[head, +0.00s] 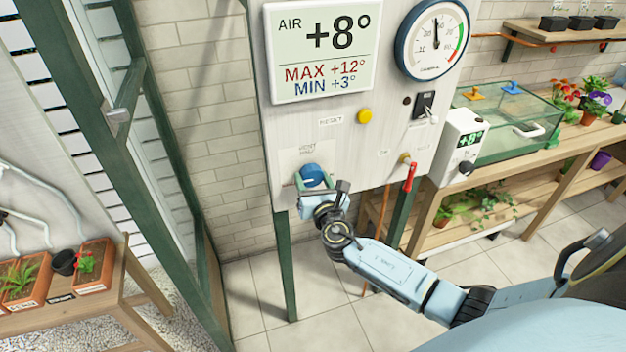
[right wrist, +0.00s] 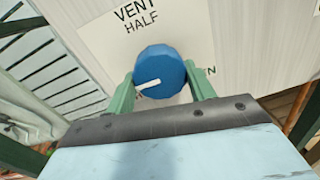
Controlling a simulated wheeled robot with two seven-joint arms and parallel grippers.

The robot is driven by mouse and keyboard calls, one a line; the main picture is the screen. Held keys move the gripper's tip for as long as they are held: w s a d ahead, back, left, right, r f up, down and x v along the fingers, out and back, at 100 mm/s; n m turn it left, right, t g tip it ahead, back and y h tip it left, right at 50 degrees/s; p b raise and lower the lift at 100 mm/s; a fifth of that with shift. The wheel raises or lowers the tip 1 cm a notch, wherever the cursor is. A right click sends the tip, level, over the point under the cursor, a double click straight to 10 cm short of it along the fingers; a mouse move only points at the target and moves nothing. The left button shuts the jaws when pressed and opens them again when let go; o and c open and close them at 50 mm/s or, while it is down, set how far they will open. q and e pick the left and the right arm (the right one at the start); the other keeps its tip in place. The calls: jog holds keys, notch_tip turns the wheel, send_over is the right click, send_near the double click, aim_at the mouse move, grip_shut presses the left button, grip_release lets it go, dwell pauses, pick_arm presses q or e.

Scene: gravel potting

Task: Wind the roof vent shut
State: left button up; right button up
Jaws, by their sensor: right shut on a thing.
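The blue vent knob (head: 313,175) sits low on the white control panel (head: 290,130). In the right wrist view the knob (right wrist: 160,68) has a white pointer mark on its face, pointing left and slightly down. The label (right wrist: 128,22) behind it reads VENT and HALF, and its lower part is partly hidden by the knob and fingers. My right gripper (right wrist: 160,90) has its green fingers on both sides of the knob, shut on it. In the head view my right gripper (head: 312,188) reaches the knob from below. My left gripper is not in view.
The panel carries a display (head: 322,50) reading AIR +8°, a round gauge (head: 432,38), a yellow button (head: 365,116), a black switch (head: 424,104) and a red-handled valve (head: 409,176). A green-framed door (head: 150,130) stands left. Plant benches stand left and right.

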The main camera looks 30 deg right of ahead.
dwell(0.3)
jog(key=o, duration=1)
jog(key=v, duration=1.3)
jog(key=shift+s, duration=0.2)
